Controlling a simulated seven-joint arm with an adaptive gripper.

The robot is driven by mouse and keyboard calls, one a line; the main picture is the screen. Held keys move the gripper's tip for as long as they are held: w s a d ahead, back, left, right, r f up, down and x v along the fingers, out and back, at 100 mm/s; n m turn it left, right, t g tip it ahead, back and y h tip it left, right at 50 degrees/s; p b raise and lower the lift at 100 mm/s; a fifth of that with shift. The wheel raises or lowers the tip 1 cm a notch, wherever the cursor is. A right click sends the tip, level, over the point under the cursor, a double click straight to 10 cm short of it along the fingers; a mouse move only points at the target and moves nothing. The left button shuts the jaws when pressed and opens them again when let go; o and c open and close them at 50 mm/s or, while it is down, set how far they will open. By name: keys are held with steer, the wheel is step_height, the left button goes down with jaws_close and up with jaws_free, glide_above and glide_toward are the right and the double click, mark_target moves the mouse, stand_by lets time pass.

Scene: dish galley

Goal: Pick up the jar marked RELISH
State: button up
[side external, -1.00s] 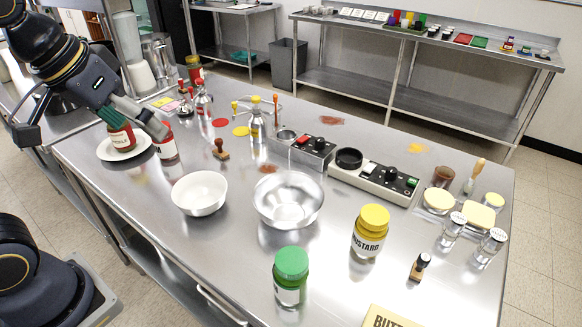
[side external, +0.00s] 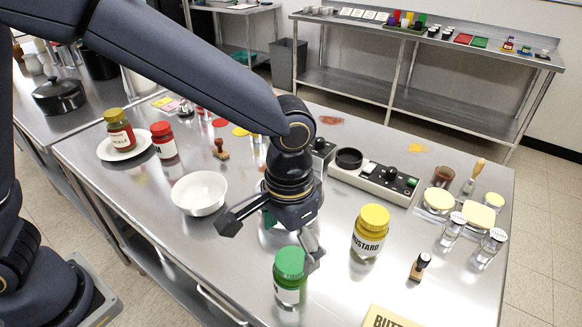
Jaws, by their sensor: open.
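A green-lidded jar (side external: 289,279) stands upright at the front middle of the steel table; its white label is too small and turned to read. A yellow-lidded jar marked MUSTARD (side external: 370,232) stands to its right. A red-lidded jar (side external: 164,140) stands at the left, its label unreadable. My gripper (side external: 272,243) is open and empty, pointing down over the green-lidded jar. One finger shows at the left of its lid, apart from it; the other overlaps the lid's right edge in the picture. I cannot tell whether it touches. No RELISH lettering is readable.
A jar (side external: 119,128) stands on a white plate (side external: 139,149). A stamp (side external: 419,267) and shakers (side external: 454,227) are at right. A yellow box (side external: 388,318) lies at the front.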

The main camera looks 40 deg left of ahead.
mark_target(292, 273)
steer(key=f, duration=1)
steer(key=shift+w+d, duration=0.1)
steer(key=shift+w, duration=0.15)
steer(key=shift+c, duration=0.2)
steer(key=c, duration=1.5)
steer(key=shift+c, duration=0.4)
steer(key=shift+r, duration=0.15)
